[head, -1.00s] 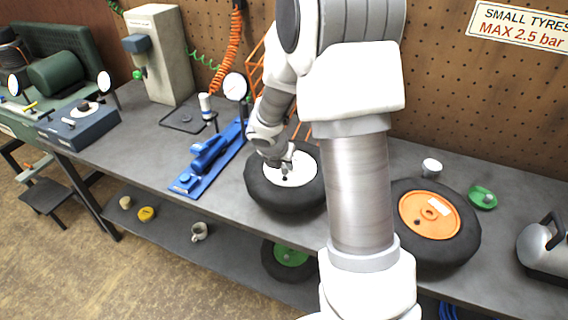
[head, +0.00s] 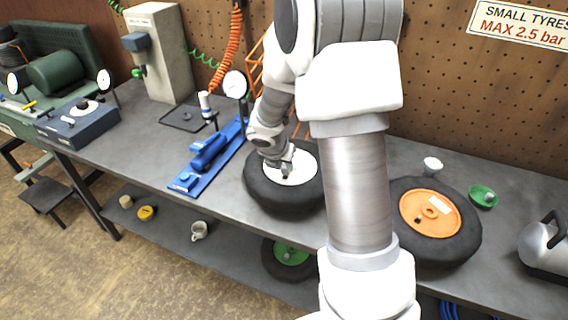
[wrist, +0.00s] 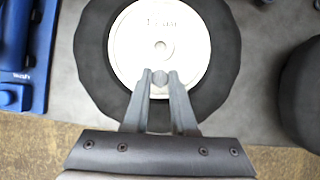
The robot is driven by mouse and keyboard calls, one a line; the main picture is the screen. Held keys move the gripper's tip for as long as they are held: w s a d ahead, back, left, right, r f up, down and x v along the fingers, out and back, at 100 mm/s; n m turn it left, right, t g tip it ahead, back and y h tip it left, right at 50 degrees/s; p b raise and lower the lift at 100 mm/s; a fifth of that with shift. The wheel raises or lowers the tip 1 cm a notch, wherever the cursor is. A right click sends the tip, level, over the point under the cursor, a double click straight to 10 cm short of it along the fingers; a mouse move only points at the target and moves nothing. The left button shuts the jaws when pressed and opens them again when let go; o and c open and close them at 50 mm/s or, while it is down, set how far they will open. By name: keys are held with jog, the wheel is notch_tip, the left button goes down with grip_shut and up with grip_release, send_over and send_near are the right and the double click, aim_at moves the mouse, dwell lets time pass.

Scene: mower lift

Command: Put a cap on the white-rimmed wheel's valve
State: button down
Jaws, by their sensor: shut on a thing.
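The white-rimmed wheel (head: 304,160) lies flat on the bench, its black tyre around a white disc. In the wrist view the white disc (wrist: 185,30) has faint lettering and a small centre hole. My gripper (wrist: 160,80) is over the near part of this disc, fingers closed in on a small grey round piece (wrist: 160,76), which looks like a cap. In the head view my gripper (head: 285,173) is low over the rim. The valve is hidden behind the fingertips and the piece, so I cannot tell whether they touch.
An orange-rimmed wheel (head: 420,212) lies to the right. A green dish (head: 482,196) with a small piece in it and a white cup (head: 432,165) stand behind it. A blue tool (head: 208,158) and a gauge (head: 235,85) are left of the white-rimmed wheel.

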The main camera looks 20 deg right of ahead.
jog(key=shift+f+b, duration=0.75)
jog(key=shift+f, duration=0.15)
jog(key=shift+c, duration=1.6)
grip_release()
jog(key=shift+r, duration=0.1)
jog(key=shift+r+p, duration=3.7)
jog(key=shift+p, duration=0.1)
